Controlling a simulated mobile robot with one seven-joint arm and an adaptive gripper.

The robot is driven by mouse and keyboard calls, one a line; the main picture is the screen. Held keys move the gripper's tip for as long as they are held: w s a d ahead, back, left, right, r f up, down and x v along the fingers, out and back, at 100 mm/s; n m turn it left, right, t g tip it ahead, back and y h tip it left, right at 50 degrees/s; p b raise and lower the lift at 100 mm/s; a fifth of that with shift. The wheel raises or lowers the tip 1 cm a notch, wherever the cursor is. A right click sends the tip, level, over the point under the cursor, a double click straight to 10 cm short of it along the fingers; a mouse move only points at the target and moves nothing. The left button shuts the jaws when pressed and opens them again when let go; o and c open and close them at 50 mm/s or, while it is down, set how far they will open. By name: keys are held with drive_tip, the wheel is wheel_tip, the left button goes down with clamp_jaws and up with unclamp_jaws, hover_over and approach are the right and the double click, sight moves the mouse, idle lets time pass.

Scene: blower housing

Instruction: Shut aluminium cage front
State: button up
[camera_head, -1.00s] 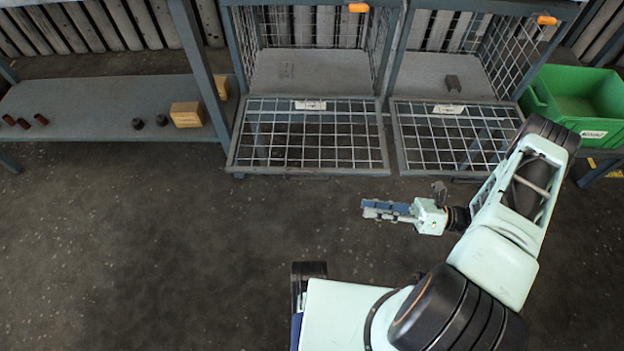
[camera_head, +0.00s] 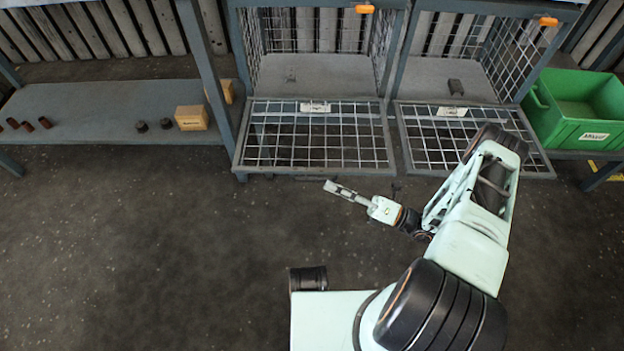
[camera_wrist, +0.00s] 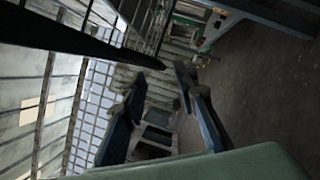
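Two wire-mesh cages stand side by side in the head view. The left cage front (camera_head: 314,107) and the right cage front (camera_head: 452,112) are both folded down, lying about level toward me. Each carries a white label too small to read, so I cannot tell which cage is the aluminium one. My gripper (camera_head: 330,187) is just before the near edge of the left front, apart from it as far as I can see. In the wrist view my gripper (camera_wrist: 158,80) has its two fingers apart with nothing between them.
A small dark object (camera_head: 456,87) lies inside the right cage. A green bin (camera_head: 583,110) stands at right. A shelf (camera_head: 90,105) at left holds a cardboard box (camera_head: 191,118) and several small cylinders. Orange tabs (camera_head: 364,9) sit on the cage tops. Floor before the cages is clear.

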sight(314, 179)
drive_tip(key=x, duration=0.6)
drive_tip(key=shift+a+b, duration=0.2)
drive_tip(key=shift+b, duration=0.1)
clamp_jaws()
